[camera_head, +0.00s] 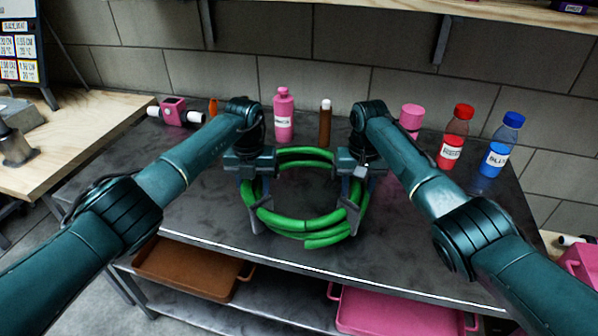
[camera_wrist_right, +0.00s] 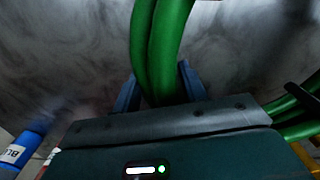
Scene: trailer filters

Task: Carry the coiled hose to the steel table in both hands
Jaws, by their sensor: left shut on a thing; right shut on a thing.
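The green coiled hose (camera_head: 298,220) is over the dark steel table (camera_head: 215,210), near its front middle. My left gripper (camera_head: 254,215) is shut on the left side of the coil. My right gripper (camera_head: 352,212) is shut on the right side of the coil. In the right wrist view, strands of the hose (camera_wrist_right: 163,50) pass between the two fingers of my right gripper (camera_wrist_right: 160,85). I cannot tell whether the underside of the coil touches the tabletop.
Behind the coil stand a pink bottle (camera_head: 284,115), a brown bottle (camera_head: 325,124), a pink container (camera_head: 411,118), a red bottle (camera_head: 455,138) and a blue bottle (camera_head: 501,146). A brown tray (camera_head: 190,270) and a pink tray (camera_head: 395,315) are on the shelf below. A wooden bench (camera_head: 85,135) is at left.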

